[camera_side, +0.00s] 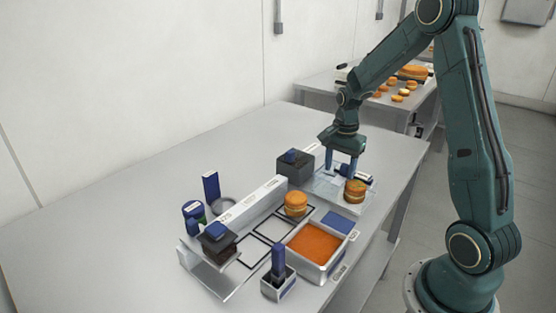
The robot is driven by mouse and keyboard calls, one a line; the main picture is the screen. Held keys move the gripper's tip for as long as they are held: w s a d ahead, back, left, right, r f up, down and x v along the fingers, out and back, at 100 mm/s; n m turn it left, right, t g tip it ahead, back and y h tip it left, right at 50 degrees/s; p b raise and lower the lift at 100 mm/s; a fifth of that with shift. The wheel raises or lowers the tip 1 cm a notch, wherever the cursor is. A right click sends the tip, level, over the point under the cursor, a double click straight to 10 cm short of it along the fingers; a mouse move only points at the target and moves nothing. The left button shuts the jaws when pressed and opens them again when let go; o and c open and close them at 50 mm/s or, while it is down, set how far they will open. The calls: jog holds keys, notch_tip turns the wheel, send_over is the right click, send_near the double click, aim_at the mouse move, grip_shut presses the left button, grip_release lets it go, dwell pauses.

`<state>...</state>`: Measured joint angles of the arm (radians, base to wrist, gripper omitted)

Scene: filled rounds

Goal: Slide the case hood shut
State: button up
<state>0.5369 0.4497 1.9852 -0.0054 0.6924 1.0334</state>
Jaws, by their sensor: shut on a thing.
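The case hood (324,190) looks like a clear, see-through piece at the back right of the work station; its exact edges are hard to make out. My gripper (342,170) points down at it, with its blue fingers shut at a small dark bar on the hood, apparently its handle. The fingertips are small in this view, so the grip itself is partly hidden. A filled round (355,191) stands just right of the fingers, in or beside the clear case; I cannot tell which.
Another filled round (295,204) sits on a black-outlined square. A tray of orange filling (345,250), a blue pad (339,222), a dark block (294,168) and a holder with a blue-handled tool (278,280) stand close by. The table's left side (100,220) is clear.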

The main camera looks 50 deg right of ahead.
aim_at(362, 188)
jog(key=shift+s+f, duration=0.2)
jog(key=shift+s, duration=1.7)
jog(key=shift+s+f, duration=0.2)
jog(key=shift+s, duration=1.7)
jog(key=o, duration=0.9)
jog(key=shift+r, duration=0.1)
jog(key=shift+w+r, duration=0.15)
jog(key=shift+r, duration=1.25)
notch_tip(362, 188, up, 4)
jog(key=shift+r, duration=0.2)
